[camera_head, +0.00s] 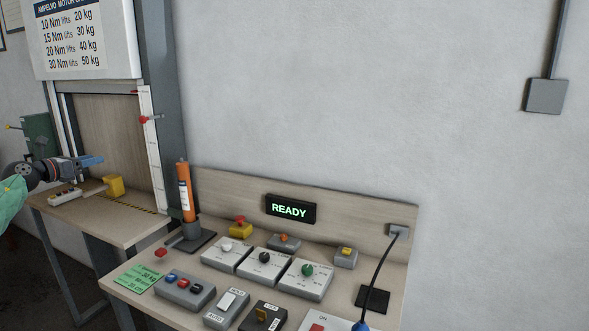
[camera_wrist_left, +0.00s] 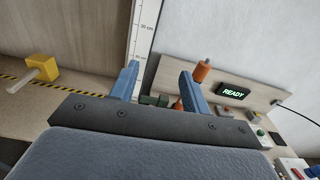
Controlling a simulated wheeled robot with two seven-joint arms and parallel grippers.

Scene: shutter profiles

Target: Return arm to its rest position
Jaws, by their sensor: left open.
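My left gripper (camera_head: 92,161) is at the left of the head view, with its blue fingers pointing right. It is in front of the wooden lift frame and above the left bench (camera_head: 125,227). In the left wrist view my left gripper (camera_wrist_left: 159,78) has its two blue fingers spread apart. Nothing shows between them up close; the upright scale and an orange cylinder are seen beyond. My right gripper is in neither view.
A yellow block with a handle (camera_head: 114,186) lies on the left bench below my gripper. An orange cylinder (camera_head: 185,190) stands upright at the console's left. The console (camera_head: 212,262) carries several switch boxes and a lit READY display (camera_head: 290,209). A white scale (camera_head: 152,150) stands nearby.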

